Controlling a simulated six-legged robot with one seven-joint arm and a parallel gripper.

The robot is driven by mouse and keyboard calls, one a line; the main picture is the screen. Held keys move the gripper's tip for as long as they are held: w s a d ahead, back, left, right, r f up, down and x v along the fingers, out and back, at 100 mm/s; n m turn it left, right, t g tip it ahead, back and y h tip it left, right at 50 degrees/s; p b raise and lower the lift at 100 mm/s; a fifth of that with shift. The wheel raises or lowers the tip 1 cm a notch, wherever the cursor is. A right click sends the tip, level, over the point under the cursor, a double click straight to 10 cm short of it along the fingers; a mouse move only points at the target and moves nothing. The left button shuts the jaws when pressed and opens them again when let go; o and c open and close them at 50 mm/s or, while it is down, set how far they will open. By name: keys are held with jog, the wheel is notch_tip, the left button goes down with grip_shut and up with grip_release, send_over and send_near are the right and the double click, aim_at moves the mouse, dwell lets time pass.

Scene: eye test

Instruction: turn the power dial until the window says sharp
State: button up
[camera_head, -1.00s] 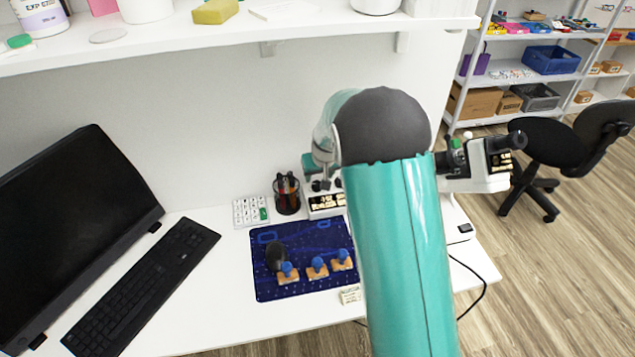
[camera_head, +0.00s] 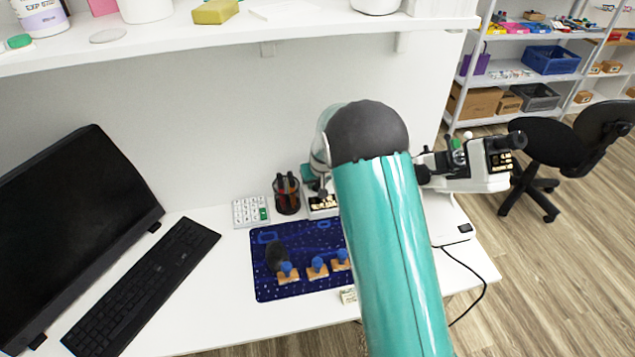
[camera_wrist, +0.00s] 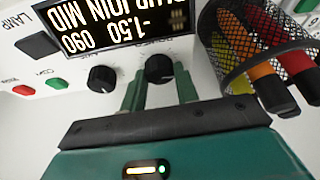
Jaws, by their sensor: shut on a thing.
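The white control box (camera_head: 310,183) stands at the back of the desk, mostly behind my arm. In the wrist view its black window (camera_wrist: 120,22) shows yellow text. The cut-off top line seems to start with "BLUR", then "JOIN MID"; "-1.50" and "090" are below. Two black dials sit by the window: a left dial (camera_wrist: 102,78) and a right dial (camera_wrist: 159,68).
A mesh pen cup (camera_head: 287,197) stands close beside the box and very near my gripper in the wrist view. A shelf (camera_head: 240,38) hangs above. A white instrument (camera_head: 490,175) stands right.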

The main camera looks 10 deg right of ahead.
jog(key=shift+d, duration=0.1)
jog(key=n+y, duration=0.1)
jog(key=n, duration=0.1)
jog(key=shift+d+n, duration=0.15)
jog(key=shift+n, duration=0.15)
jog(key=shift+n+g+y, duration=0.4)
jog(key=shift+n+y, duration=0.1)
jog(key=shift+n, duration=1)
jog(key=o, duration=1)
jog(key=shift+c, duration=0.2)
jog(key=v, duration=1.3)
jog(key=shift+r, duration=0.3)
